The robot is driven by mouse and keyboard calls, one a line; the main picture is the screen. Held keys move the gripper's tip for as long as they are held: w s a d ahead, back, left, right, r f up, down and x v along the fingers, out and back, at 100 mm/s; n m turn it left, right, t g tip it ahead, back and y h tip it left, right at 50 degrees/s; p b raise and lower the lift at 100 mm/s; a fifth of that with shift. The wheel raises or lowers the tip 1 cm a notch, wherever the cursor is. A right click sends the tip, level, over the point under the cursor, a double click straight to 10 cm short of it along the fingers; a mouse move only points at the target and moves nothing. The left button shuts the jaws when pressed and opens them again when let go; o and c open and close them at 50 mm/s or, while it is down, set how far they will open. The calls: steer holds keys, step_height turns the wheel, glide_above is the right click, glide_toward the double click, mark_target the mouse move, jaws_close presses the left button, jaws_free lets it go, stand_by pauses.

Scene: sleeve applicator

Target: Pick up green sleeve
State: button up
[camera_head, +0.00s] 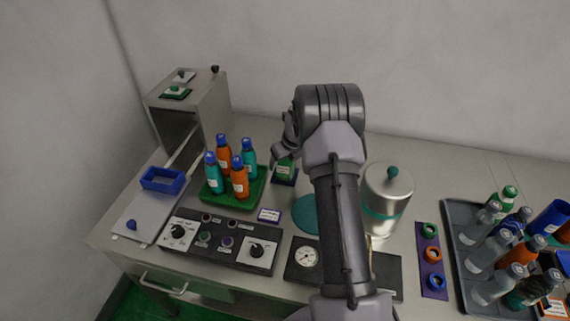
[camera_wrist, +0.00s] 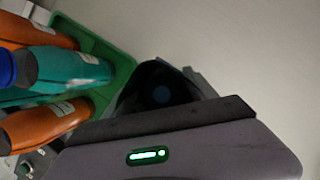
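In the wrist view a dark, round-mouthed shape (camera_wrist: 160,90) with a dim blue disc inside lies just beyond my gripper's body. Its colour is too dark to tell if it is the sleeve. My fingertips are not clear, so I cannot tell whether they are open or touching it.
A green tray (camera_head: 213,205) with orange and teal bottles stands close left; they also show in the wrist view (camera_wrist: 75,70). A metal canister (camera_head: 388,193) stands right of my arm. Control panels line the front. A grey tray (camera_head: 462,272) of bottles is far right.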

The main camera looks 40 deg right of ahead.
steer(key=c, duration=0.7)
steer(key=shift+o, duration=0.2)
step_height(320, 180, up, 10)
steer(key=p, duration=0.3)
steer(key=shift+p, duration=0.35)
steer(key=shift+r+p, duration=0.3)
steer(key=shift+r, duration=0.05)
